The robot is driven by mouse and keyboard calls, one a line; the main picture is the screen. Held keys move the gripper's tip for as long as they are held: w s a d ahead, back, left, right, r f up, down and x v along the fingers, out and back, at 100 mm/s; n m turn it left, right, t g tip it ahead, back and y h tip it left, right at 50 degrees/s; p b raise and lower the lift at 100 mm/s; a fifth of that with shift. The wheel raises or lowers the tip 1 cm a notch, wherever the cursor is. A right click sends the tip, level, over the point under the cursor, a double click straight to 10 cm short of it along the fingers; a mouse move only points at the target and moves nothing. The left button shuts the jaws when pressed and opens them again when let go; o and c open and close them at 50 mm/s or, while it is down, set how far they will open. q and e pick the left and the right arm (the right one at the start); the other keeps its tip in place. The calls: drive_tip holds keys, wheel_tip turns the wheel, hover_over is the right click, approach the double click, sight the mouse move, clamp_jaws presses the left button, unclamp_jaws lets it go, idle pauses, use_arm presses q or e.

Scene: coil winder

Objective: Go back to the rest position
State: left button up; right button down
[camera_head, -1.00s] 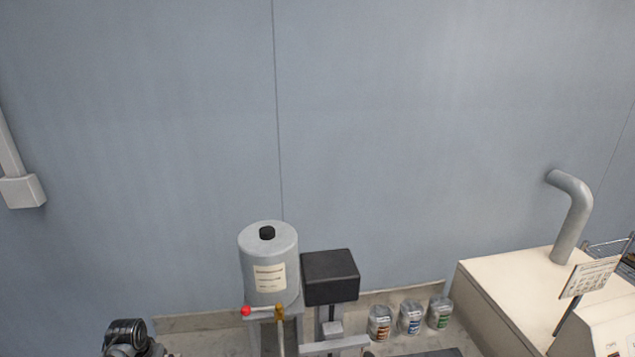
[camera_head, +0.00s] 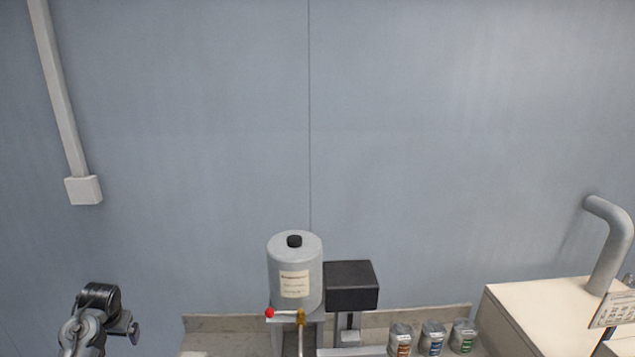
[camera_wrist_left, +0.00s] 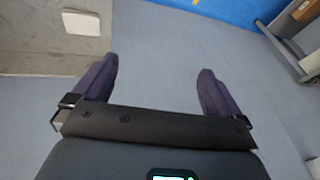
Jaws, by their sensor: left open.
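My left gripper (camera_wrist_left: 155,84) is open in the left wrist view. Its two dark purple fingers stand wide apart with nothing between them. Below the fingers in that view lie a grey floor and, at the upper left, a paler surface with a white block (camera_wrist_left: 81,22) on it. In the head view a part of my left arm (camera_head: 97,318) rises at the lower left, well left of the grey tank and clear of it. I cannot make out its fingertips there. My right gripper shows in neither view.
A grey tank (camera_head: 295,262) with a red-knobbed lever stands beside a black box (camera_head: 351,286). Several labelled cans (camera_head: 432,338) stand to their right. A cream cabinet (camera_head: 540,310) with a bent pipe (camera_head: 612,240) is at far right. A blue-grey wall (camera_head: 430,120) closes the back.

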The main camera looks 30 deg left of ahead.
use_arm(q)
drive_tip(key=s+d+f+m+t+h, duration=0.1)
drive_tip(key=s+d+f+m+h, duration=0.3)
drive_tip(key=d, duration=1.4)
drive_tip(key=s+d+f+m+t+y, duration=0.1)
drive_tip(key=s+d+f+m, duration=0.35)
drive_tip(key=d, duration=1.25)
drive_tip(key=s+d+f+m+h, duration=0.15)
drive_tip(key=s+d, duration=0.55)
drive_tip(key=d, duration=1.1)
wheel_tip(320, 180, up, 25)
drive_tip(key=n+p, duration=0.1)
drive_tip(key=p, duration=2.4)
drive_tip(key=shift+a, duration=0.3)
